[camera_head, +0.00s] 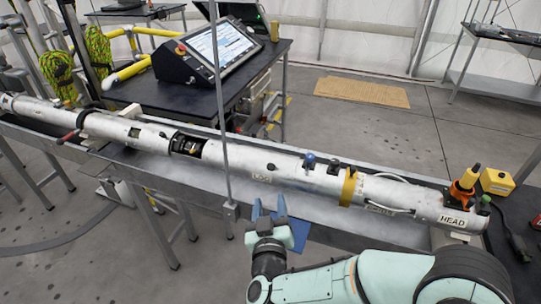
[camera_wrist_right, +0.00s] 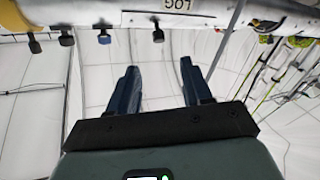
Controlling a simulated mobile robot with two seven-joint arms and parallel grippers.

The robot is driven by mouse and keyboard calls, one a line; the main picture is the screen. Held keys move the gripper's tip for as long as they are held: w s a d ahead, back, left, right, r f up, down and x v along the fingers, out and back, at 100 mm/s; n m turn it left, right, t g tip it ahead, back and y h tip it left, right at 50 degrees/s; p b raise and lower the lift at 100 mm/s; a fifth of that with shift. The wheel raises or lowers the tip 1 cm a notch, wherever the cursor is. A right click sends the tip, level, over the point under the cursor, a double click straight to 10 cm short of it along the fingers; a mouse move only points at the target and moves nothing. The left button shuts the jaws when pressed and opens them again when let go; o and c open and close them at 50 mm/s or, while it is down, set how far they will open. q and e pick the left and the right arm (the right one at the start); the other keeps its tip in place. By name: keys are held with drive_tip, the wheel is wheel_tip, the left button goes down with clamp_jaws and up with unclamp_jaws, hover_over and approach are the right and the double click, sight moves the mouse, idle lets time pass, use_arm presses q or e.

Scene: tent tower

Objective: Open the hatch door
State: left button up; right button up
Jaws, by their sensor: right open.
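A long white metal tube (camera_head: 260,165) lies on a narrow metal bench and crosses the head view. It has a dark opening (camera_head: 190,145) left of its middle. A blue knob (camera_head: 309,160) and a dark knob (camera_head: 334,166) stand on top, left of a yellow band (camera_head: 348,187). I cannot tell which part is the hatch door. My right gripper (camera_head: 270,208) is open and empty, at the near side of the tube and apart from it. In the right wrist view the gripper (camera_wrist_right: 163,85) points toward the tube (camera_wrist_right: 205,18), with a blue knob (camera_wrist_right: 104,36) to its left. My left gripper is not in view.
A thin upright pole (camera_head: 221,110) stands at the bench's near edge, just left of my right gripper. Behind are a console with a screen (camera_head: 218,48) and its table. An orange cone-like piece (camera_head: 464,187) and a yellow box (camera_head: 497,182) are at the right end.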

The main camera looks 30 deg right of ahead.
sight(270, 167)
drive_tip(key=x, duration=1.3)
drive_tip(key=shift+w+d+r+p, duration=0.25)
drive_tip(key=shift+w+r+p, duration=0.05)
drive_tip(key=shift+p, duration=0.1)
clamp_jaws()
